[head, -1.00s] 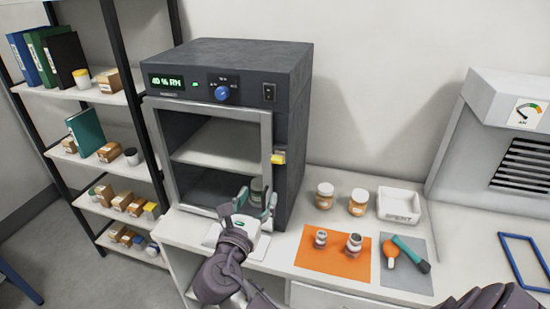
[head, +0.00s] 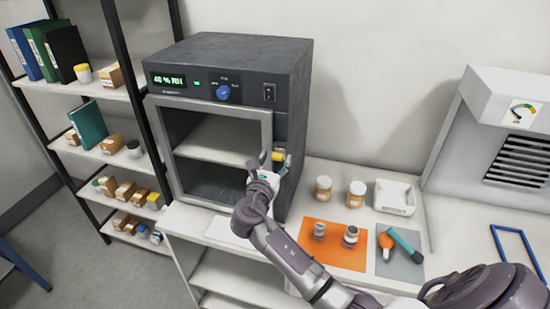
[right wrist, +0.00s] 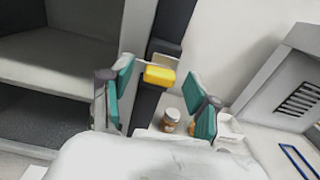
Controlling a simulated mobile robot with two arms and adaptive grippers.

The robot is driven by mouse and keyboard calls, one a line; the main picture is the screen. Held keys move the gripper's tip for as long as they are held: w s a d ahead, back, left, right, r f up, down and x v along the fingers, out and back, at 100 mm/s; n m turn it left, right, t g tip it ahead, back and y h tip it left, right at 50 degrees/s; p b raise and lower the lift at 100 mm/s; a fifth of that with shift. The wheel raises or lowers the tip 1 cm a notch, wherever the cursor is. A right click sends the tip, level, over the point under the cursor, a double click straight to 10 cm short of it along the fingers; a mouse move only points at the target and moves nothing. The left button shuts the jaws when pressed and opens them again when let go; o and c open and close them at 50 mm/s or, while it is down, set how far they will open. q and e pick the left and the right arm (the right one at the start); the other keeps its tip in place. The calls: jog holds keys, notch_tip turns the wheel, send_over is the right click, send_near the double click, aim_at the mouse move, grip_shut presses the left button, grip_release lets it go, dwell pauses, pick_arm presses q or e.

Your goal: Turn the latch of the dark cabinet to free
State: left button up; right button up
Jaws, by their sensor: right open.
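The dark cabinet (head: 297,95) stands on the white bench against the wall, its framed front door looking shut. Its yellow latch (head: 279,155) sits at the door's right edge and lies about level; it also shows in the right wrist view (right wrist: 159,75). My right gripper (head: 275,161) is open in front of the latch. In the right wrist view, its teal-padded fingers (right wrist: 159,92) stand to either side of the latch, with gaps showing, so it is not clasped. I cannot tell how deep the latch is between them. My left gripper is not in view.
Two jars (head: 323,189), a white tray (head: 394,199), an orange mat (head: 333,258) with small jars and a grey mat (head: 412,268) with tools lie right of the cabinet. A shelf rack (head: 118,100) stands left. The wall beside the cabinet is clear.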

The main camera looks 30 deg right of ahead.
jog(key=shift+c, duration=0.3)
grip_shut()
